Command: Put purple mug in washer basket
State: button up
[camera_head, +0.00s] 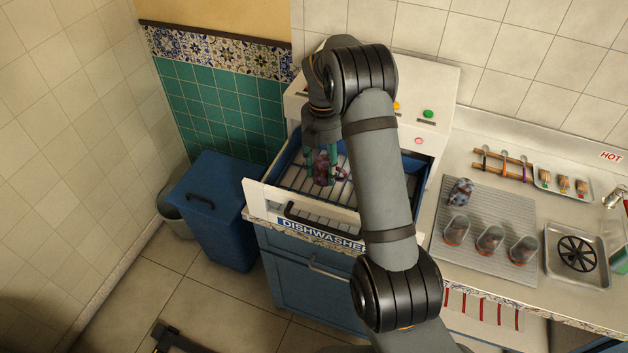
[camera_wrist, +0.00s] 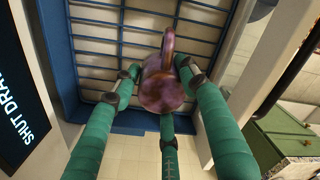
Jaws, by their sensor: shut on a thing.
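The purple mug (camera_head: 321,172), mottled in colour, is over the pulled-out dishwasher drawer with its handle to the right. In the wrist view the mug (camera_wrist: 162,88) sits between the fingertips, its handle toward the top of the picture. My gripper (camera_head: 322,165) has green fingers and is shut on the mug; its fingers also show in the wrist view (camera_wrist: 160,85). The washer basket (camera_head: 291,176) is a metal rack with a blue frame, also seen in the wrist view (camera_wrist: 56,52). I cannot tell whether the mug touches the rack.
The drawer front (camera_head: 272,207) has a dark handle and a "DISHWASHER" label. A blue bin (camera_head: 214,225) stands at the left. On the right counter, a ribbed mat (camera_head: 487,205) holds several glasses and a patterned mug (camera_head: 460,191). My arm hides the drawer's right part.

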aim_at(313, 193)
jog(key=a+f, duration=0.1)
jog(key=a, duration=0.1)
jog(key=shift+s+a+f, duration=0.2)
jog(key=shift+a+f, duration=0.15)
notch_tip(313, 193, down, 3)
jog(key=shift+s+p, duration=0.1)
jog(key=shift+p, duration=0.75)
jog(key=shift+f, duration=0.5)
jog(key=shift+f, duration=0.25)
jog(key=o, duration=1.2)
jog(key=shift+r, duration=0.1)
jog(key=shift+o, duration=0.2)
notch_tip(313, 193, up, 12)
jog(key=b, duration=0.1)
jog(key=shift+w+a+r+b, duration=0.2)
jog(key=shift+w+b, duration=0.1)
jog(key=shift+b, duration=0.1)
